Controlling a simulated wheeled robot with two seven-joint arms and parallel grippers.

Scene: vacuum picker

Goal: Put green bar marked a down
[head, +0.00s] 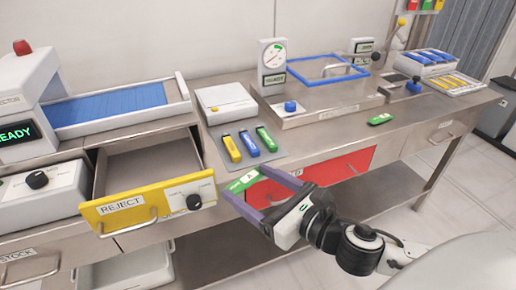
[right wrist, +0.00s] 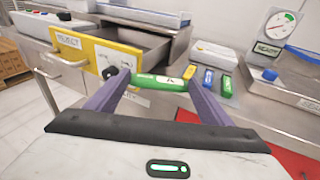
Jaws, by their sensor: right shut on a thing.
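My right gripper (head: 248,184) is shut on a green bar marked A (head: 241,181), with the bar across between its two purple fingers. In the head view the bar is near the counter's front edge, right of the open yellow-fronted drawer (head: 146,205). In the right wrist view the same bar (right wrist: 157,82) lies level between the fingertips, its white label with the letter facing up. A grey mat (head: 272,158) lies just beyond it, holding a yellow bar (head: 232,148), a blue bar (head: 249,144) and another green bar (head: 266,139). My left gripper is not in view.
A white box (head: 225,103) stands behind the mat. A gauge (head: 272,58) and a blue-framed lid (head: 328,69) are further right. One more green bar (head: 380,119) lies on the counter, with bare steel around it. The REJECT drawer is open and looks empty.

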